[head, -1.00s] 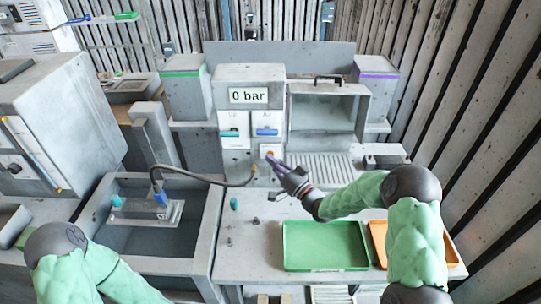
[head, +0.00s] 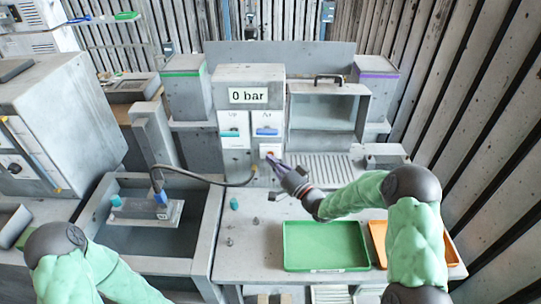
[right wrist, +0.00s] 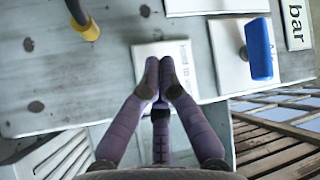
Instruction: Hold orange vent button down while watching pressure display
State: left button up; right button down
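The pressure display (head: 248,95) on the grey panel reads "0 bar". The end of the same display (right wrist: 297,22) shows in the right wrist view. My right gripper (head: 271,157) points at the small white plate low on the panel, where a trace of the orange vent button (head: 270,153) shows. In the right wrist view my fingertips (right wrist: 160,80) are together over the white plate (right wrist: 178,52), whose lettering is partly covered. The button is hidden there behind the fingertips; I cannot tell whether it is pressed. My left gripper is out of view.
Two levers, one teal (head: 230,133) and one blue (head: 267,132), sit above the plate. A dark hose (head: 205,179) runs from the sink to a yellow fitting (head: 253,179). A green tray (head: 325,268) and an orange tray (head: 377,243) lie on the bench.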

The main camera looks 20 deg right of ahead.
jog(key=shift+s, duration=0.1)
jog(key=shift+s+a, duration=0.2)
jog(key=shift+s, duration=0.45)
jog(key=shift+s, duration=0.1)
jog(key=shift+s+a, duration=0.25)
jog(key=shift+s, duration=0.55)
jog(key=shift+s+a, duration=0.2)
jog(key=shift+s, duration=0.55)
jog(key=shift+s+a, duration=0.25)
jog(key=shift+s, duration=0.55)
